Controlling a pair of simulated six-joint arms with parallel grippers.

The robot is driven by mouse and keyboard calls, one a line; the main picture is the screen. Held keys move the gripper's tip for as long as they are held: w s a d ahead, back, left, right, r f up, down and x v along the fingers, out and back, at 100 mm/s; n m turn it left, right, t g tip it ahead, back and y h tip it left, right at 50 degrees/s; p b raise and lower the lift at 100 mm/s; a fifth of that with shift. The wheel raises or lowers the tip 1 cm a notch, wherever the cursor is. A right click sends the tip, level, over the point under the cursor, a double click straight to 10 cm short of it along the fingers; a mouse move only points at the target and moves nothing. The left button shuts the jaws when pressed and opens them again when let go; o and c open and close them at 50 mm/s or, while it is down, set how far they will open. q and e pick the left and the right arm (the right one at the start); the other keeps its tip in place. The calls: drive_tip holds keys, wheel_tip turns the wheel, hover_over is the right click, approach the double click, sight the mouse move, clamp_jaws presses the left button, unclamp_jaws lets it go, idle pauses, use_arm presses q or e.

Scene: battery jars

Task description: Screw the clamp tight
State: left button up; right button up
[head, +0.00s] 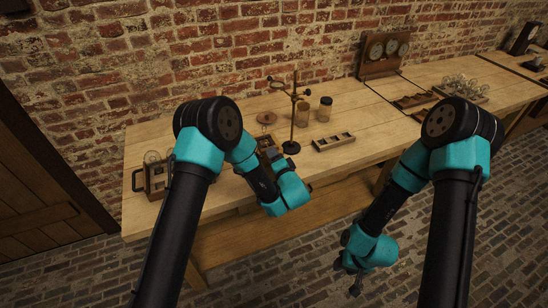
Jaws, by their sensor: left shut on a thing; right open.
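A dark retort stand (293,125) stands upright on the wooden bench, its round base (290,148) flat on the top. A clamp (295,97) sits high on its rod, with short arms reaching to both sides; its screw is too small to make out. My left gripper (271,154) is low over the bench, left of the stand base and beside a small dark tray (265,142). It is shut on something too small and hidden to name. My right gripper (355,287) is open and empty, pointing down in front of the bench, over the brick floor.
Two jars (325,109) stand right of the rod, one with a dark lid. A compartment tray (334,141) lies at front right, a round disc (267,118) behind left. A wooden rack (155,178) is at the left end. A gauge board (385,52) stands at the back right.

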use_arm(q)
drive_tip(key=shift+c, duration=1.2)
